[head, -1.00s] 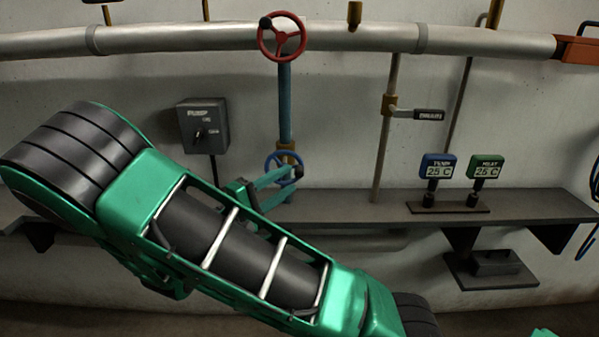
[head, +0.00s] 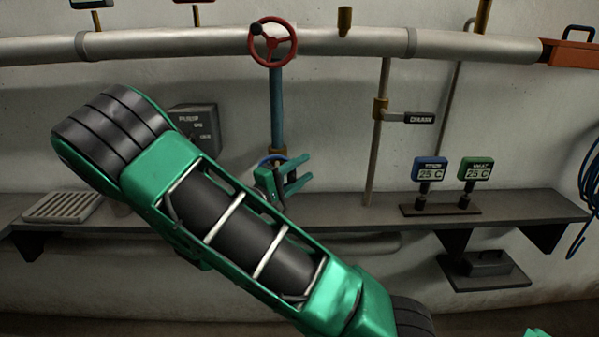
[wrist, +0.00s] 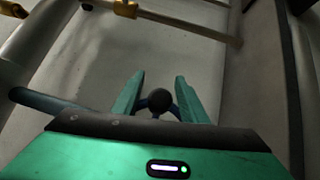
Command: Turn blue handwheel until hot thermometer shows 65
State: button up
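The blue handwheel (head: 270,158) sits low on the blue vertical pipe and is mostly hidden behind my gripper (head: 303,172) in the head view. In the wrist view, my gripper (wrist: 160,76) is open, its two green fingers apart. A dark round knob (wrist: 160,101) shows between the fingers, with a blue arc of the wheel (wrist: 143,103) beside it. I cannot tell whether the fingers touch it. Two thermometers stand on the shelf: a blue-framed one (head: 430,169) and a green-framed one (head: 475,169). Both seem to read 25 C; their labels are too small to read surely.
A red handwheel (head: 272,42) is on the large pipe above. A drain lever (head: 408,118) is on a thinner pipe to the right. The grey pump switch box (head: 196,122) is partly behind my arm. The shelf (head: 335,209) runs below; a slatted tray (head: 63,206) lies at left.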

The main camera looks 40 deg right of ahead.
grip_shut()
jog(key=shift+f, duration=0.1)
jog(key=shift+f, duration=0.15)
grip_release()
jog(key=shift+a, duration=0.15)
jog(key=s+a, duration=0.1)
jog(key=a, duration=0.9)
jog(key=shift+s+a+f, duration=0.2)
jog(key=shift+s+f, duration=0.1)
jog(key=shift+f, duration=0.15)
